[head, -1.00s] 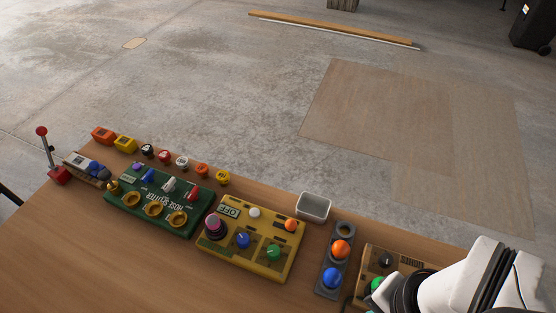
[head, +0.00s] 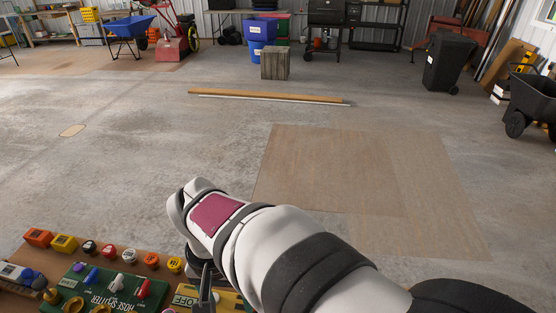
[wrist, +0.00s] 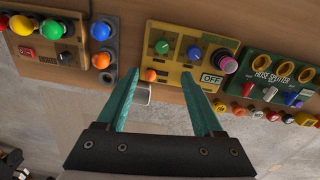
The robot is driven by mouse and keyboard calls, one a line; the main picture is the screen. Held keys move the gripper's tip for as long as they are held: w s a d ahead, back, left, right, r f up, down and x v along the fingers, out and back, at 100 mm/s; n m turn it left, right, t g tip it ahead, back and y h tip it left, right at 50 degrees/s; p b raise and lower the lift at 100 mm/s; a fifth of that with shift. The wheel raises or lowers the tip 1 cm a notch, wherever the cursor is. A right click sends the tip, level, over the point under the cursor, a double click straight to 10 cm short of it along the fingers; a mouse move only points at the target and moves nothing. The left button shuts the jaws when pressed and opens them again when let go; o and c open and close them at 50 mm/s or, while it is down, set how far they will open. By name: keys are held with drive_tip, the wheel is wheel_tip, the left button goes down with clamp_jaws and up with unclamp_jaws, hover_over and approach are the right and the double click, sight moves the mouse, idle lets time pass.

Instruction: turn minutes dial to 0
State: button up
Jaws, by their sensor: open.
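A yellow control box (wrist: 225,45) lies under my gripper in the wrist view. It carries a green dial (wrist: 162,47), a blue dial (wrist: 194,53), a pink knob (wrist: 229,65), an orange button (wrist: 150,75) and a display (wrist: 211,78) reading OFF. I cannot read which dial is for minutes. My gripper (wrist: 161,73) is open and empty, its teal fingers spread near the box's edge, with the dials beyond the tips. In the head view only a corner of the yellow box (head: 228,302) shows; my arm and the frame edge hide its dials.
A green hose splitter panel (wrist: 283,70) stands beside the yellow box. On its other side are a grey panel (wrist: 103,48) with coloured balls and a box with several buttons (wrist: 48,38). Several small knobs (head: 130,256) line the table's edge. A small grey tray lies partly behind a finger.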

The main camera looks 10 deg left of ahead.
wheel_tip(320, 180, down, 16)
drive_tip(key=shift+r, duration=0.1)
clamp_jaws()
idle(0.4)
